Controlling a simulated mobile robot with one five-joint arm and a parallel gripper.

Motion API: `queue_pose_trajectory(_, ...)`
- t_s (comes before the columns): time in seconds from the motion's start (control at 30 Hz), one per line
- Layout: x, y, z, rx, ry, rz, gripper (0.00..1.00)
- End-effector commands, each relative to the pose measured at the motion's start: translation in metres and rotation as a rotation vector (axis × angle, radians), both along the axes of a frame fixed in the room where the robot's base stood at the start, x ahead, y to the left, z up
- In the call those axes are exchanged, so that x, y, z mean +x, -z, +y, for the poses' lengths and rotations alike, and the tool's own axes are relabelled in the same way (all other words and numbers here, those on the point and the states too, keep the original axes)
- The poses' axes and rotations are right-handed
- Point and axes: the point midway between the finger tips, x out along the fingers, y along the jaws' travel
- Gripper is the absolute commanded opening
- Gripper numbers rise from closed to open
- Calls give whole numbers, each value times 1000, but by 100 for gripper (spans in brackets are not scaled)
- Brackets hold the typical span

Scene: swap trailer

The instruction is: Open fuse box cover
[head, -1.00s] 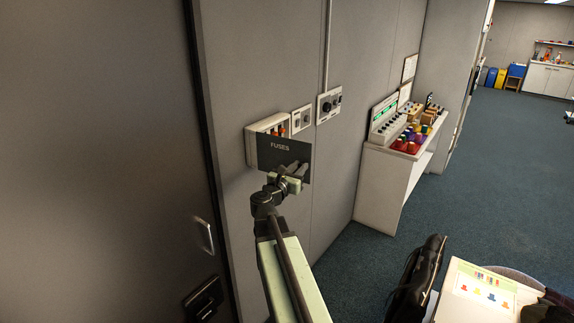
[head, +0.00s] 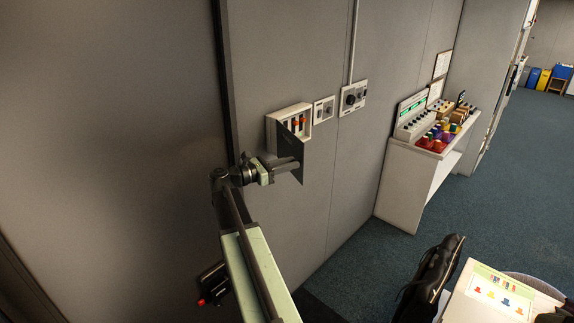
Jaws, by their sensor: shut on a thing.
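The fuse box (head: 273,130) is a white box on the grey wall, with a row of fuses (head: 298,124), some orange, showing inside it. Its dark cover (head: 296,148) is swung out from the box and stands nearly edge-on to my view, so its lettering is hidden. My gripper (head: 292,164) is at the cover's lower part, reaching in from the left, and is shut on it. The exact contact of the fingertips is small and dark.
Two more wall units, a small switch plate (head: 323,110) and a dial panel (head: 353,96), sit right of the box. A white cabinet (head: 412,178) with coloured items stands farther right. A black bag (head: 432,277) and a table (head: 485,297) are at the lower right.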

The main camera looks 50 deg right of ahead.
Motion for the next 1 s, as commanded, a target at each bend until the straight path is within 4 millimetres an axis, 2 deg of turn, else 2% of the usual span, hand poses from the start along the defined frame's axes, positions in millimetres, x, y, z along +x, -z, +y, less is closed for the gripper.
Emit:
queue_pose_trajectory(0.33,-6,-3,-10,-7,9,4,0)
queue_pose_trajectory(0.37,-6,-3,-10,-7,10,4,27)
queue_pose_trajectory(0.4,-6,-2,-11,-7,10,4,38)
queue_pose_trajectory(0.43,-7,-2,-11,-6,11,4,42)
queue_pose_trajectory(0.77,-8,-1,-9,-4,16,2,42)
queue_pose_trajectory(0.87,-2,-1,3,-4,14,2,42)
queue_pose_trajectory(1.0,11,-1,30,-4,13,2,42)
